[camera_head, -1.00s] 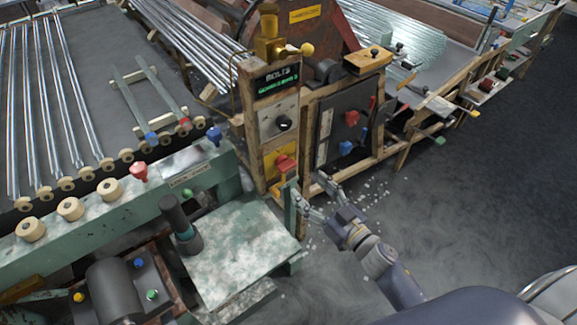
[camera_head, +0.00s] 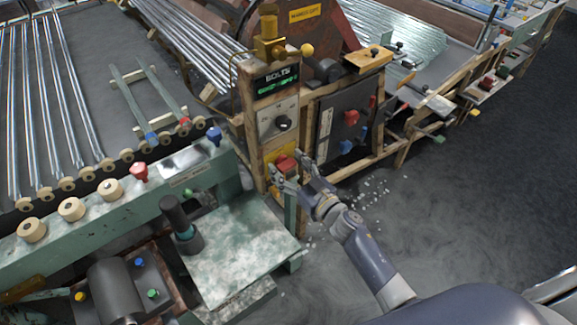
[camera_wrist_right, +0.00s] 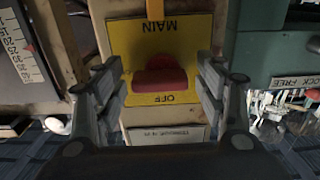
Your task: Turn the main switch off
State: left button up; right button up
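The main switch has a red handle (camera_wrist_right: 160,82) on a yellow plate (camera_wrist_right: 120,48) lettered MAIN and OFF, seen upside down in the right wrist view. In the head view the red handle (camera_head: 286,162) sits low on the front of the wooden control post, partly behind my fingers. My right gripper (camera_head: 289,175) is open just in front of the switch. In the right wrist view its fingers (camera_wrist_right: 160,90) stand on either side of the handle, with a visible gap at each side. Contact cannot be seen. My left gripper is not in view.
The control post (camera_head: 256,150) carries a black knob (camera_head: 283,122) and a green-lit display above the switch. A dark panel (camera_head: 340,125) with red and blue handles stands to the right. A pale green bench (camera_head: 235,250) is at the lower left. Open floor lies right.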

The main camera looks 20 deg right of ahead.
jog(key=c, duration=0.9)
jog(key=shift+c, duration=0.2)
jog(key=n, duration=0.4)
jog(key=n+b, duration=0.1)
jog(key=n, duration=0.3)
jog(key=n+b, duration=0.1)
jog(key=n, duration=0.4)
jog(key=shift+a, duration=0.1)
jog(key=n+b, duration=0.1)
jog(key=n, duration=0.3)
jog(key=shift+s+n+b, duration=0.1)
jog(key=shift+n+b, duration=0.25)
jog(key=shift+n, duration=0.05)
jog(key=shift+a, duration=0.1)
